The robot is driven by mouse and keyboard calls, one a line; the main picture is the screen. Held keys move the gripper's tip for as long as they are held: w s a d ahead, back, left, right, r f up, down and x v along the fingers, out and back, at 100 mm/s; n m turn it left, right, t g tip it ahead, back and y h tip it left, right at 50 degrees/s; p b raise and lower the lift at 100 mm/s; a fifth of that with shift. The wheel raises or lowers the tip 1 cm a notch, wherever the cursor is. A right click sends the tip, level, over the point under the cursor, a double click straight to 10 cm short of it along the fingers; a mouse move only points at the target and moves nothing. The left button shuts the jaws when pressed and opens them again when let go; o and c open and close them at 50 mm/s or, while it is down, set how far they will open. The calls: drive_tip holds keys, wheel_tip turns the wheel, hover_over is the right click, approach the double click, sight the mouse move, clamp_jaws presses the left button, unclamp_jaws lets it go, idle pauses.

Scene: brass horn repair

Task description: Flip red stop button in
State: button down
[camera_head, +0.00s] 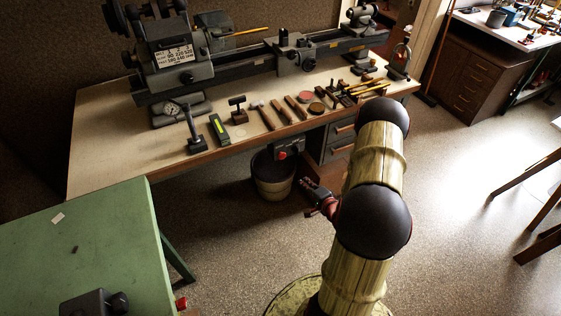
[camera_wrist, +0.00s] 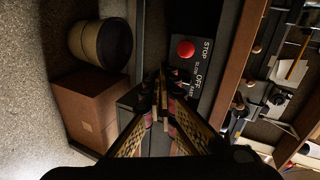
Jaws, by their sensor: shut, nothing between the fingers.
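The red stop button (camera_wrist: 186,49) is a round red knob on a dark switch panel (camera_wrist: 193,22) marked STOP and OFF in the wrist view. In the head view the red button (camera_head: 282,156) shows small on the dark switch box (camera_head: 293,147) under the bench's front edge. My gripper (camera_wrist: 160,92) is shut and empty, its tips just below the button in the wrist picture and apart from it. In the head view my gripper (camera_head: 308,187) is low in front of the bench, below and right of the switch box. The tips cover part of the panel's lower end.
A bucket (camera_head: 272,174) stands on the floor under the bench, beside a drawer unit (camera_head: 340,143). The wooden bench top (camera_head: 105,130) above carries a lathe (camera_head: 180,62) and several hand tools. A green table (camera_head: 110,235) stands at left. Open floor lies at right.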

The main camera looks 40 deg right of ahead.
drive_tip(key=shift+w+d+r+m+t+h, duration=0.15)
drive_tip(key=shift+r+m+t, duration=0.1)
drive_tip(key=shift+r+m, duration=0.25)
drive_tip(key=shift+w+a+r+m+t+h, duration=0.15)
drive_tip(key=shift+r+m+t, duration=0.15)
drive_tip(key=shift+r, duration=0.25)
drive_tip(key=shift+d, duration=0.1)
drive_tip(key=b, duration=0.4)
approach(285, 157)
drive_tip(key=f+x, duration=0.1)
drive_tip(key=x, duration=0.4)
drive_tip(key=shift+w+d+r+b, duration=0.15)
drive_tip(key=shift+w+d+b, duration=0.2)
drive_tip(key=shift+w, duration=0.3)
drive_tip(key=shift+w, duration=0.1)
